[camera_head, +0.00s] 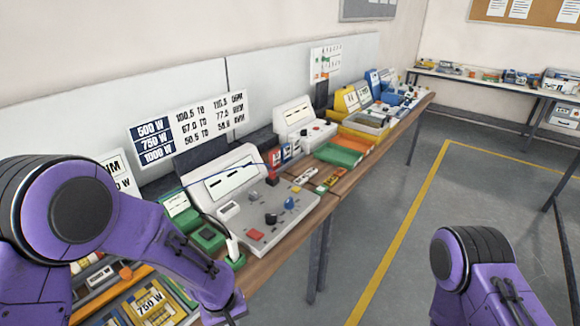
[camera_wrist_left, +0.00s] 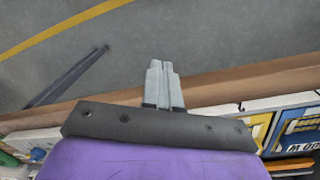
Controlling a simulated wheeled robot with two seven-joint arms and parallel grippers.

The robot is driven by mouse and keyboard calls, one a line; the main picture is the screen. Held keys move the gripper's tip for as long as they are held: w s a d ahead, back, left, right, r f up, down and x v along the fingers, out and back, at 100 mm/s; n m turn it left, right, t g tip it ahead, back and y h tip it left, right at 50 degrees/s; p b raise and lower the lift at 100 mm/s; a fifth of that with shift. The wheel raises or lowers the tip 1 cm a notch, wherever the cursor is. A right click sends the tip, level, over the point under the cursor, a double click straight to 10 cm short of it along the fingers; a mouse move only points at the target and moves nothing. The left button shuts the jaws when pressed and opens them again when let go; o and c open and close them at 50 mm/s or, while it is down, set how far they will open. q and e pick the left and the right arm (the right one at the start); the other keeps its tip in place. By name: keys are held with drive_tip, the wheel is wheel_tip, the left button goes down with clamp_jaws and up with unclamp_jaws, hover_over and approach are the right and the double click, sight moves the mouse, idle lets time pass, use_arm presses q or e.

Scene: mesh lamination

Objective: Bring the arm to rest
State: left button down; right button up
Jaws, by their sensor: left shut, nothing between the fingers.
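My left arm (camera_head: 150,240) comes in from the left in the head view, bent over the near left part of the workbench. Its gripper is out of the head view, below the lower edge. In the left wrist view my left gripper (camera_wrist_left: 163,68) shows with its two grey fingers together and nothing between them. The fingers point out past the wooden bench edge (camera_wrist_left: 225,87) over the grey floor. My right arm (camera_head: 475,275) shows at the lower right of the head view, over the floor. Its gripper is not in view.
A grey tester console (camera_head: 265,215) with knobs stands on the bench beside my left arm. Green and orange trays (camera_head: 338,155) and more instruments lie farther along. A second table (camera_head: 500,84) stands at the back right. The floor (camera_head: 400,250) right of the bench is clear.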

use_arm(q)
drive_tip(key=s+a+f+n+t+y+b, duration=0.1)
drive_tip(key=s+a+f+b, duration=0.4)
drive_tip(key=s+f, duration=0.45)
drive_tip(key=s+a+f+n+t+y+b, duration=0.1)
drive_tip(key=s+a+f+b, duration=0.45)
drive_tip(key=f, duration=0.75)
drive_tip(key=s+a+y, duration=0.2)
drive_tip(key=s+a, duration=0.4)
drive_tip(key=shift+s+f+t+b, duration=0.3)
drive_tip(key=shift+s+t+b, duration=0.1)
drive_tip(key=shift+d, duration=0.1)
